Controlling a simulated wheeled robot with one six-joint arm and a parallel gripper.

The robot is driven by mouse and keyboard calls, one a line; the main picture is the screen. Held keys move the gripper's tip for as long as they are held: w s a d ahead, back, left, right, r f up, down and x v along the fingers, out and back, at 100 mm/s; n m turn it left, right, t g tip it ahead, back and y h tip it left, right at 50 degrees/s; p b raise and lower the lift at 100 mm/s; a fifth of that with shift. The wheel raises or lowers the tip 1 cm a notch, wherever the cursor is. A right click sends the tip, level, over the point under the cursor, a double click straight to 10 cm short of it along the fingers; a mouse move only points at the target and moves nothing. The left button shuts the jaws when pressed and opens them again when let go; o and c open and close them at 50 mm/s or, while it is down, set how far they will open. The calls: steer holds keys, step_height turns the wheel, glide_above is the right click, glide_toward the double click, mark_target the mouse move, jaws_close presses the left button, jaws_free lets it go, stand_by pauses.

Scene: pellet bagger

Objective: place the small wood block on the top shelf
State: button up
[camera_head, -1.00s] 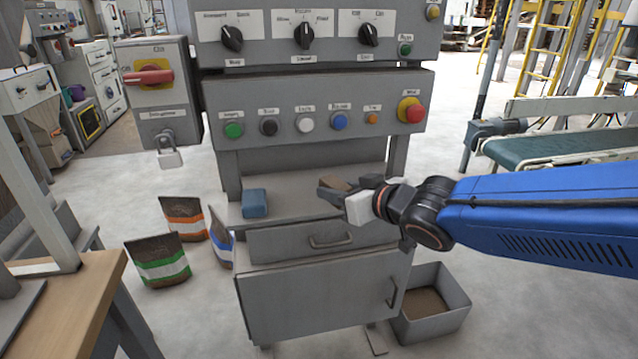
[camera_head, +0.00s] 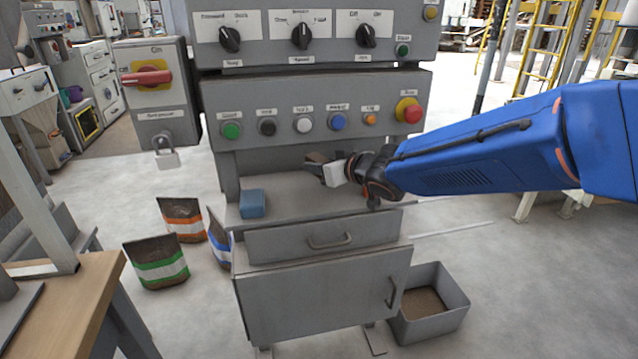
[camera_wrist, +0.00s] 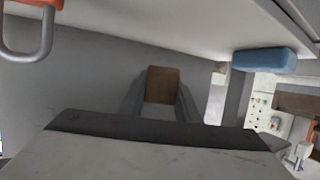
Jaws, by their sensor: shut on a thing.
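The small wood block (camera_head: 317,157) is brown and is held between the fingers of my gripper (camera_head: 318,167). In the wrist view, the block (camera_wrist: 161,85) sits between two grey fingers (camera_wrist: 161,100). In the head view, my gripper is above the back right part of the grey shelf (camera_head: 290,212), under the button panel. The fingers partly hide the block. I cannot tell how far it is above the shelf or which shelf is meant as the top one.
A blue block (camera_head: 252,204) sits on the left of the shelf; it also shows in the wrist view (camera_wrist: 264,60). The button panel (camera_head: 310,100) overhangs close above my gripper. A drawer (camera_head: 280,243) lies below. The shelf's middle is clear.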

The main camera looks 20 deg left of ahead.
mark_target(319, 191)
step_height(319, 191, down, 5)
steer(key=shift+w+a+f, duration=0.1)
steer(key=shift+w+f, duration=0.1)
steer(key=shift+f, duration=0.1)
steer(key=shift+f, duration=0.15)
stand_by(0.3)
steer(key=o, duration=1)
steer(key=shift+o, duration=0.2)
steer(key=shift+r, duration=0.2)
steer(key=v, duration=1.2)
